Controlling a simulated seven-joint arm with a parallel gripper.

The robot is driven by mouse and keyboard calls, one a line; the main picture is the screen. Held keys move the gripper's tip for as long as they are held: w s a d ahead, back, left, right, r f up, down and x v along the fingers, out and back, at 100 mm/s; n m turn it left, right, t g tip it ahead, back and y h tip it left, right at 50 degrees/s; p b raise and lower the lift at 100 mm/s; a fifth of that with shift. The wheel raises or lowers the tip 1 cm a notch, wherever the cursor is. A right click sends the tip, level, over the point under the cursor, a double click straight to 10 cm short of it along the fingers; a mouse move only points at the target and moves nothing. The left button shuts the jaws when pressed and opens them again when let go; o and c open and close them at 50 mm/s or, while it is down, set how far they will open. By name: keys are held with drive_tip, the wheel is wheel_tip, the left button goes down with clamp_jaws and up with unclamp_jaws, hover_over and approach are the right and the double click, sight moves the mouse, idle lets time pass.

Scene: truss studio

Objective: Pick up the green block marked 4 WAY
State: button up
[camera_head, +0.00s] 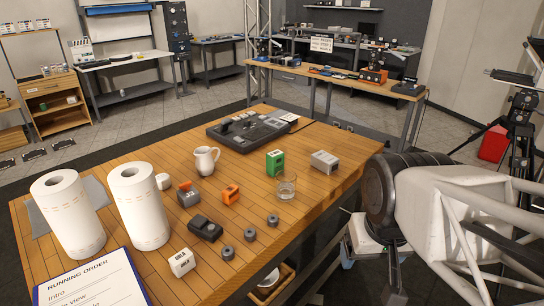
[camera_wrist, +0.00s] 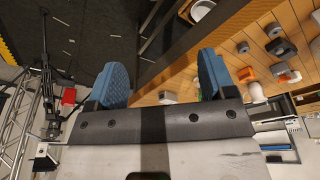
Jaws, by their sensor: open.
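The green block (camera_head: 275,162) stands upright on the wooden table (camera_head: 110,180) in the head view, right of the white jug and just behind a clear glass. It has a pale marked face, too small to read. My gripper (camera_wrist: 161,62) shows in the wrist view with its two blue fingers wide apart and nothing between them. It is off the table's side, with dark floor and the table edge beyond the fingers. I cannot clearly pick out the green block in the wrist view.
The glass (camera_head: 287,185) stands close in front of the green block. A grey block (camera_head: 324,161) is to its right, an orange block (camera_head: 231,193) to its left. A white jug (camera_head: 205,160), a black console (camera_head: 250,130) and two paper rolls (camera_head: 138,205) share the table.

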drive_tip(key=shift+w, duration=0.1)
drive_tip(key=n+t+h, duration=0.2)
drive_tip(key=n+h, duration=0.7)
drive_tip(key=n, duration=1)
hover_over(272, 154)
drive_tip(key=s+d, duration=0.3)
drive_tip(key=s, duration=0.5)
drive_tip(key=s+d, duration=0.3)
drive_tip(key=s, duration=0.4)
wheel_tip(272, 154, down, 4)
drive_tip(key=w+a+f+n+t, duration=0.1)
drive_tip(key=w+a+f+n, duration=0.2)
drive_tip(key=w+a, duration=0.2)
drive_tip(key=w+a+f+n+t+h, duration=0.1)
drive_tip(key=w+a+f+n+t, duration=0.1)
drive_tip(key=w+a, duration=0.3)
drive_tip(key=shift+w+a+f+n+t+h, duration=0.3)
drive_tip(key=shift+w+a+f+n, duration=0.1)
drive_tip(key=shift+w+f+n, duration=0.4)
drive_tip(key=shift+x, duration=1.3)
